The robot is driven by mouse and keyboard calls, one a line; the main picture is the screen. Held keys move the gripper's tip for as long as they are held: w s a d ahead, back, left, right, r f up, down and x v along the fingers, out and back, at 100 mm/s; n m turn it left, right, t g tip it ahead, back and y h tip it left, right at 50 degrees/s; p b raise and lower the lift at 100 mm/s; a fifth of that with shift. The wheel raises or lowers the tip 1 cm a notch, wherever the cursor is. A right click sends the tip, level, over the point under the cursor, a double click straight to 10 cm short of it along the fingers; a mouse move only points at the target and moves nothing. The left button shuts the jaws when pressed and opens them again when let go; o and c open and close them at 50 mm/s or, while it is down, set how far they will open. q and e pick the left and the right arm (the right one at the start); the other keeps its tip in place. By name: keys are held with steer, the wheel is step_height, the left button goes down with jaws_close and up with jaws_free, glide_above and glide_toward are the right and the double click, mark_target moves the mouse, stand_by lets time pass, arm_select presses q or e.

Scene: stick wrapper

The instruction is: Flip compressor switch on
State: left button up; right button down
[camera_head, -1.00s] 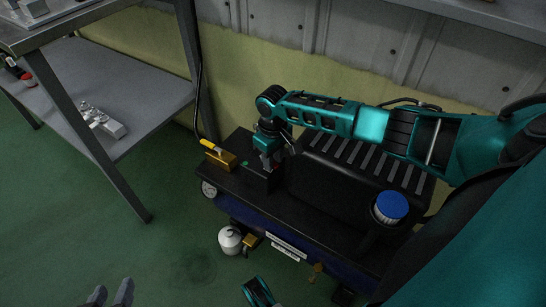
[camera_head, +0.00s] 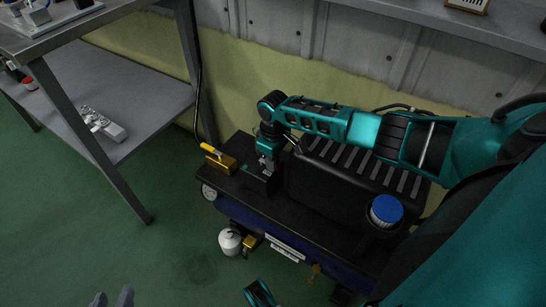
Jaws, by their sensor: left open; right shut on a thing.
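The compressor (camera_head: 340,230) is a black-topped unit on a dark blue base, standing against the wall. A small black switch box (camera_head: 258,184) sits on its top near the left end, beside a brass block. My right gripper (camera_head: 268,172) points down at this box and is shut on its upper part. The switch itself is hidden by the fingers, so I cannot tell its position. My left gripper (camera_head: 112,299) shows only as two grey fingertips at the bottom edge, apart and empty, over the floor.
A brass block (camera_head: 221,162) with a yellow-ended black hose is left of the box. A blue cap (camera_head: 386,209) stands on the right. A metal table (camera_head: 130,98) with a lower shelf is at left. A white bottle (camera_head: 230,241) hangs below. The green floor is clear front left.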

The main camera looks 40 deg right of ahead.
arm_select(q)
steer(key=shift+d+r, duration=0.1)
arm_select(e)
steer(key=c, duration=1)
jaws_free()
steer(key=shift+c, duration=0.2)
steer(key=shift+r, duration=0.4)
step_height(320, 180, up, 5)
steer(key=p, duration=0.3)
arm_select(q)
steer(key=r+p, duration=0.1)
steer(key=a+r, duration=0.1)
steer(key=r+p, duration=0.1)
steer(key=shift+s+a+r+p, duration=0.1)
steer(key=shift+s+a+p, duration=0.15)
steer(key=shift+p, duration=0.05)
arm_select(e)
step_height(320, 180, up, 7)
arm_select(q)
steer(key=shift+d, duration=0.1)
